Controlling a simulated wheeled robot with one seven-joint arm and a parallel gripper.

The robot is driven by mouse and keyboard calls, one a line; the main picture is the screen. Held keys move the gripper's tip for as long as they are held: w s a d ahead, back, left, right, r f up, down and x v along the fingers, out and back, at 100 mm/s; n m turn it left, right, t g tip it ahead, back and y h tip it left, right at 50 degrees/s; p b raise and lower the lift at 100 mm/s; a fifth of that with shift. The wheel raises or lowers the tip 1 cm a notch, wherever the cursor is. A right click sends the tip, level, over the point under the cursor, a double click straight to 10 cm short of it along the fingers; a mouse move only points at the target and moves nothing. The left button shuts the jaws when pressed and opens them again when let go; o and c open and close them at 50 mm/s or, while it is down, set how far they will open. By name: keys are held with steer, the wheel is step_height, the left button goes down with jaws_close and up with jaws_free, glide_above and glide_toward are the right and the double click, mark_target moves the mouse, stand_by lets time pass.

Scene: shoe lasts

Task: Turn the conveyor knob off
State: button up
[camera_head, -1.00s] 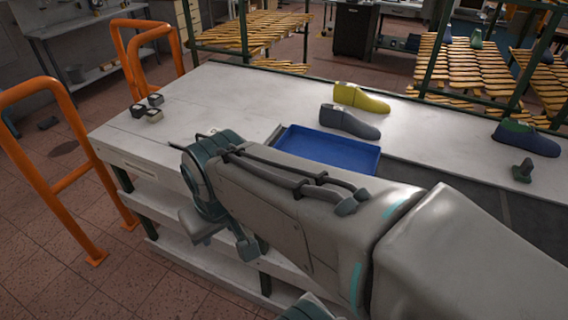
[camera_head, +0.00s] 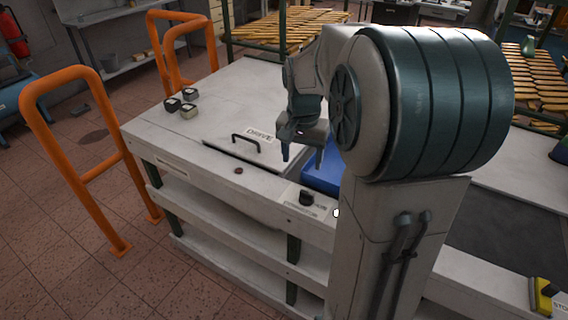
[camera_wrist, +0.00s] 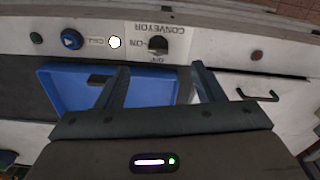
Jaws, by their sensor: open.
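The conveyor knob (camera_head: 306,198) is a small black knob on the front rail of the bench in the head view. In the wrist view the knob (camera_wrist: 158,45) sits beside upside-down "CONVEYOR", "ON" and "OFF" lettering. Its exact setting is hard to tell. My gripper (camera_head: 302,160) points down above the bench, a little behind the knob. In the wrist view my gripper (camera_wrist: 161,75) is open and empty, with the knob beyond and roughly between its fingertips, apart from them.
A blue tray (camera_wrist: 65,85) lies by the knob panel. A lit white button (camera_wrist: 115,42) and a blue button (camera_wrist: 71,39) are on the same rail. A "DRIVE" lid with a black handle (camera_head: 246,139) is nearby. Orange rails (camera_head: 78,160) stand left.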

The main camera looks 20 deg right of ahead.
mark_target(307, 193)
steer(key=w+d+f, duration=0.1)
steer(key=f, duration=0.4)
steer(key=w+d+f+m, duration=0.1)
steer(key=f, duration=0.5)
steer(key=w+d+f+m+p, duration=0.1)
steer(key=f, duration=0.4)
steer(key=shift+d+f+g+y, duration=0.2)
steer(key=shift+d+g+y, duration=0.1)
steer(key=shift+d, duration=0.05)
steer(key=c, duration=1)
